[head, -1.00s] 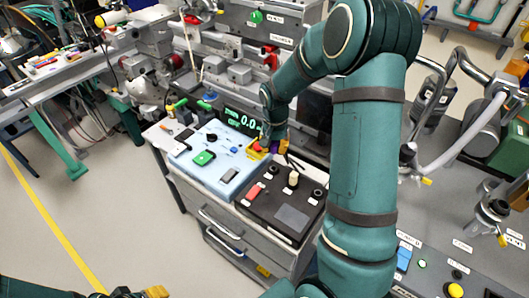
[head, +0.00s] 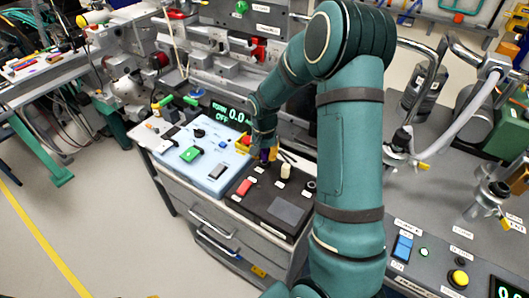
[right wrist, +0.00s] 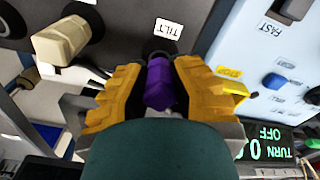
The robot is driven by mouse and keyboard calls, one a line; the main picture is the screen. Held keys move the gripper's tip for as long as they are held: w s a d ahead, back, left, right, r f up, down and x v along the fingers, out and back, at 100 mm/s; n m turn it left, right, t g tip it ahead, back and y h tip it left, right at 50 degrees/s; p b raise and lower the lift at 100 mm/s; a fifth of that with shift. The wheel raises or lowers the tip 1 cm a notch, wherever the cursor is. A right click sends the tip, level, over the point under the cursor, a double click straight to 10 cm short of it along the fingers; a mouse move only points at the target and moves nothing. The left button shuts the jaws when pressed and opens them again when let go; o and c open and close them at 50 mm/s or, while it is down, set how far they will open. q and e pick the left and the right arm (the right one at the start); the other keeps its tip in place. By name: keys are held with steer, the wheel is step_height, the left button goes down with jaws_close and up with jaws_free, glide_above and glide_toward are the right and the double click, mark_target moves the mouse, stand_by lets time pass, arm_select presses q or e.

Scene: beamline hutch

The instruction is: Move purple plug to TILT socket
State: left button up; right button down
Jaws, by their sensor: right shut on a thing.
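The purple plug (right wrist: 160,82) is between the yellow ribbed fingers of my right gripper (right wrist: 158,95) in the right wrist view. The gripper is shut on it. The plug's far end meets a dark round socket (right wrist: 158,48) beside the TILT label (right wrist: 167,28); how deep it sits is hidden. In the head view the right gripper (head: 263,150) is low over the back edge of the black box (head: 258,209), with the purple plug (head: 272,154) partly hidden. My left gripper is not in view.
A cream plug (right wrist: 62,40) stands close beside the gripper; it also shows in the head view (head: 285,171). A red part (head: 244,187) is on the black box. The pale blue control panel (head: 205,178) adjoins the box on the left.

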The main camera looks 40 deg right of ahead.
steer(key=shift+f+b, duration=0.35)
steer(key=shift+f, duration=0.3)
stand_by(0.9)
steer(key=c, duration=0.9)
jaws_free()
step_height(320, 180, up, 12)
steer(key=shift+s+a+r, duration=0.1)
steer(key=shift+a, duration=0.05)
